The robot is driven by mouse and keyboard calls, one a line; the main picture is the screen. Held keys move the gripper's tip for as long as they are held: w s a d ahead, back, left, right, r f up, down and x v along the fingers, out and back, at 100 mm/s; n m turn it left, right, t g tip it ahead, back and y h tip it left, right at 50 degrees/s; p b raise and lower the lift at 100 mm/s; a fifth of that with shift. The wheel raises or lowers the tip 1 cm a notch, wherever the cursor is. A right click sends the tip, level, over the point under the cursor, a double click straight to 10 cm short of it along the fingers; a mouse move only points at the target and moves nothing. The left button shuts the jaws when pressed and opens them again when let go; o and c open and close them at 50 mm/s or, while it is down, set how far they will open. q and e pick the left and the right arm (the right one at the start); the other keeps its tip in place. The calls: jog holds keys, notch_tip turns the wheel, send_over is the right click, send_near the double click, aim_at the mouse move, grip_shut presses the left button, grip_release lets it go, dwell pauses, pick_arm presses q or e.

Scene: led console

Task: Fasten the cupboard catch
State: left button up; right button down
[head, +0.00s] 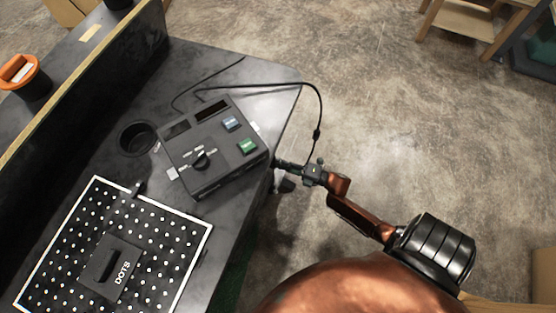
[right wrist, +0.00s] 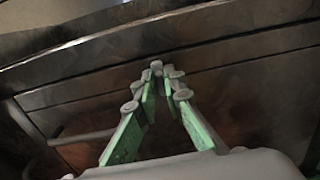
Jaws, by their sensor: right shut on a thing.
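My right gripper (head: 282,165) reaches in from the lower right in the head view, at the right edge of the dark table. In the right wrist view its green-padded fingers (right wrist: 157,72) come together at their tips against a dark panelled front (right wrist: 225,58). The gripper is shut on a small part there, seemingly the cupboard catch; the fingertips mostly hide it and its shape is unclear. The catch cannot be made out in the head view. My left gripper is not in view.
A console (head: 215,148) with a knob and coloured buttons sits close to my right gripper. A black cable (head: 321,110) loops beside it. A dotted board (head: 190,235) carries a dark block (head: 110,268). Open floor (head: 390,100) lies to the right.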

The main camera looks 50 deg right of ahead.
jog(key=shift+d+f, duration=0.1)
jog(key=c, duration=2)
grip_release()
jog(key=v, duration=1.2)
